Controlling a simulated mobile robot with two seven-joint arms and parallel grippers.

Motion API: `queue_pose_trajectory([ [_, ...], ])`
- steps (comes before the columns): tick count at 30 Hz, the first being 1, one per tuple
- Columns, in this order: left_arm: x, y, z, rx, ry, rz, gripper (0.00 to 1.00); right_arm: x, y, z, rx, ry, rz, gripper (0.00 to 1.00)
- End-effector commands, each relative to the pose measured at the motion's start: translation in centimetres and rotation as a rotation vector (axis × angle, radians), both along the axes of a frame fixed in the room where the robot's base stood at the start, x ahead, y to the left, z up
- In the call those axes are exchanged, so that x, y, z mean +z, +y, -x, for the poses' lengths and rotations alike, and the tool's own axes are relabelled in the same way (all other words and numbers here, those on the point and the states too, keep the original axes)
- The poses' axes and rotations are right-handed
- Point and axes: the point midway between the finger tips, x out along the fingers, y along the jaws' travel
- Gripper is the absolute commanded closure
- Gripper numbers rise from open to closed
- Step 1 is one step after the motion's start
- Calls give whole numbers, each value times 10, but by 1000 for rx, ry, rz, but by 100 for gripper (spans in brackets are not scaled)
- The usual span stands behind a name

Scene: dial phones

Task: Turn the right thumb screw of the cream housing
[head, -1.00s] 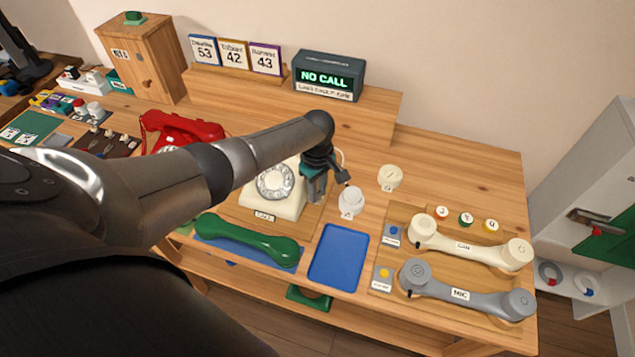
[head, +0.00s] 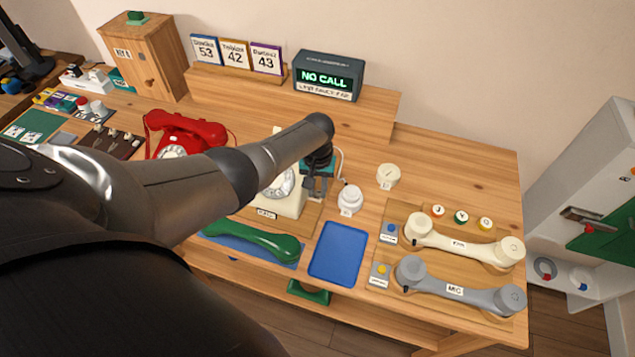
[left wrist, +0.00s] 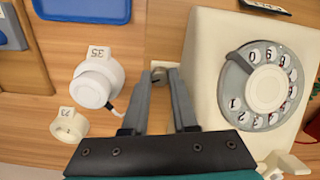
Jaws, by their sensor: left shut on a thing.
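The cream housing (head: 289,201) with its round rotary dial (left wrist: 265,85) stands mid-table, partly hidden by my left arm in the head view. In the left wrist view it fills the right side. A small grey thumb screw (left wrist: 159,75) shows beside the housing, between the fingertips of my left gripper (left wrist: 164,80). The fingers are shut on this screw. In the head view the left gripper (head: 317,188) points down at the housing's right side, and the screw is hidden there. My right gripper is not in view.
A white round part (head: 349,199) labelled 35 stands close beside the left gripper, with a cream one (head: 388,176) farther right. A blue tray (head: 338,252) and a green handset (head: 255,240) lie in front. Cream and grey handsets (head: 465,289) lie at right.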

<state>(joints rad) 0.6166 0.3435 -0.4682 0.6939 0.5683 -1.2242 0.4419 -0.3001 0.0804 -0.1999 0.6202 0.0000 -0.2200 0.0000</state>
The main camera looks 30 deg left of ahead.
Motion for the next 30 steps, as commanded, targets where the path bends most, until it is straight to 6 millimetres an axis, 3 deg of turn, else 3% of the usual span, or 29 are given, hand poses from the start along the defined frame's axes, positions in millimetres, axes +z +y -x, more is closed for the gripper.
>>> queue_pose_trajectory([
  [30, 0, 0, -1, -966, -2, -2, 100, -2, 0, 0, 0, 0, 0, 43],
])
